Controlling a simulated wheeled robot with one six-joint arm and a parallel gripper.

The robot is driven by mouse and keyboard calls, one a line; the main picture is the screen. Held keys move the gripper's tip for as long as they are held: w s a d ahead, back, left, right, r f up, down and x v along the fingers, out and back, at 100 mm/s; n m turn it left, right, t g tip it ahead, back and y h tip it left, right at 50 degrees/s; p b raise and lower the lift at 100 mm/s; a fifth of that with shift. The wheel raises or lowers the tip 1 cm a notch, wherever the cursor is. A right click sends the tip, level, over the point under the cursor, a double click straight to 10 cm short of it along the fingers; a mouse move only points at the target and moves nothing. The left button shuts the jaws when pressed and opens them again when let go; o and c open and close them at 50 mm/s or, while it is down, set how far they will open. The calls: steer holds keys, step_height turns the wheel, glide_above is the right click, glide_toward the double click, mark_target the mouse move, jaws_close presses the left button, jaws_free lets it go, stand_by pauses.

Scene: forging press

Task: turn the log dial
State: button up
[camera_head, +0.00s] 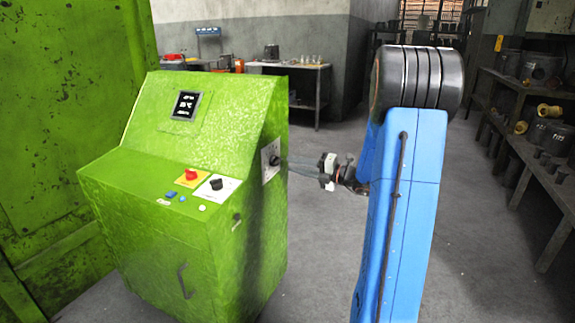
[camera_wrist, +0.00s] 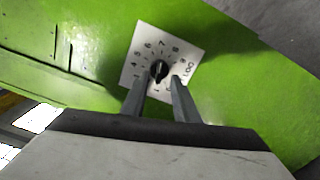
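The log dial is a small black knob (camera_wrist: 159,70) in the middle of a square white plate with numbers around it. The plate is fixed to the green console's right side face, and it also shows in the head view as a white plate (camera_head: 265,170). My gripper (camera_wrist: 161,79) is open, with one finger on each side of the knob as seen in the wrist view. Gaps show between the fingers and the knob. The fingertips look close to the plate; I cannot tell whether they touch it. In the head view my gripper (camera_head: 286,160) reaches the dial from the right.
The green console (camera_head: 205,130) has a small screen (camera_head: 186,105), a red button (camera_head: 191,174) and another black knob (camera_head: 216,184) on its top. A green wall stands at left. Shelves with parts (camera_head: 540,150) line the right. The floor between is clear.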

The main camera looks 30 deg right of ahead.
steer(key=v, duration=1.3)
steer(key=shift+s, duration=0.1)
